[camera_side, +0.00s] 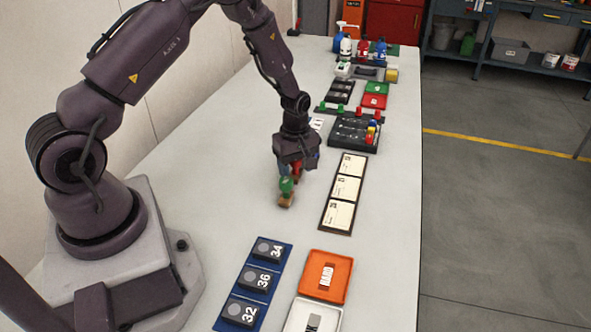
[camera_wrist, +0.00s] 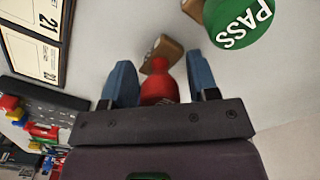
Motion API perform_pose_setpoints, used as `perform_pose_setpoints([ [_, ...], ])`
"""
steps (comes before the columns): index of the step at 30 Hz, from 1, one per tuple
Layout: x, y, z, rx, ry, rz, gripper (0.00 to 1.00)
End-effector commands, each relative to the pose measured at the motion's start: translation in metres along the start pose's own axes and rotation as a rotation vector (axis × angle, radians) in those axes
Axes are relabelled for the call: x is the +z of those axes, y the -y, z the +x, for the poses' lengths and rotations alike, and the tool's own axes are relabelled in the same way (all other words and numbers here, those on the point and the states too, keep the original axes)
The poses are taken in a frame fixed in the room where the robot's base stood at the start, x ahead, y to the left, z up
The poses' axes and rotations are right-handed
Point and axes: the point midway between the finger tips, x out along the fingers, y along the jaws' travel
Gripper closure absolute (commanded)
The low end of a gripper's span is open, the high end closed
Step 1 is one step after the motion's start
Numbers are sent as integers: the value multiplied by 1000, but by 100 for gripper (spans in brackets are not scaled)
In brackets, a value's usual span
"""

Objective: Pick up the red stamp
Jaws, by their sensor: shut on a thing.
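The red stamp (camera_wrist: 158,88) has a red handle and a tan block base. In the wrist view it sits between the two blue fingers of my gripper (camera_wrist: 160,80), which is shut on it. In the side view my gripper (camera_side: 297,165) points down over the table, and the red stamp (camera_side: 298,170) is mostly hidden behind the green stamp and the fingers. I cannot tell whether its base touches the table. The green stamp (camera_side: 286,186), with a tan base, stands close beside it. Its top (camera_wrist: 238,22) reads PASS in the wrist view.
A dark board with cream cards (camera_side: 343,188) lies to the right of my gripper. An orange tray (camera_side: 325,276) and a blue board with numbered tiles (camera_side: 254,282) are in front. Bare table lies around the stamps.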

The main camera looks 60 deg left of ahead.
Motion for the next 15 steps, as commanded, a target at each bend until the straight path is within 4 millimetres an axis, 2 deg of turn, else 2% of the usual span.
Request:
perform_pose_setpoints([
  [4,1,3,-25,2,0,-1,69],
  [14,17,49,-82,3,0,0,69],
  [15,20,59,-86,0,1,0,69],
])
